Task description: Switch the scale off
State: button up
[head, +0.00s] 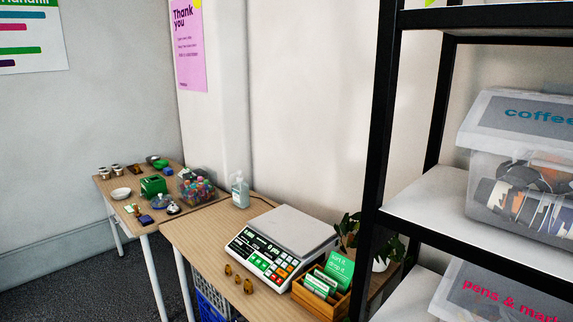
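The scale (292,225) stands on the wooden table in the middle of the head view. It has a flat light-grey weighing plate on top, which is empty. Its sloped front panel (262,258) faces the lower left and carries a dark display with lit characters and several coloured keys, including orange, red and green ones. The key labels are too small to read, so I cannot tell which one is the power switch. My gripper is not in view.
A wooden box of green cards (322,286) stands close at the scale's right front. Several small brown objects (238,280) lie before the panel. A pump bottle (240,190) stands behind left. A black shelf frame (384,130) rises at right. Another table (118,184) is further left.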

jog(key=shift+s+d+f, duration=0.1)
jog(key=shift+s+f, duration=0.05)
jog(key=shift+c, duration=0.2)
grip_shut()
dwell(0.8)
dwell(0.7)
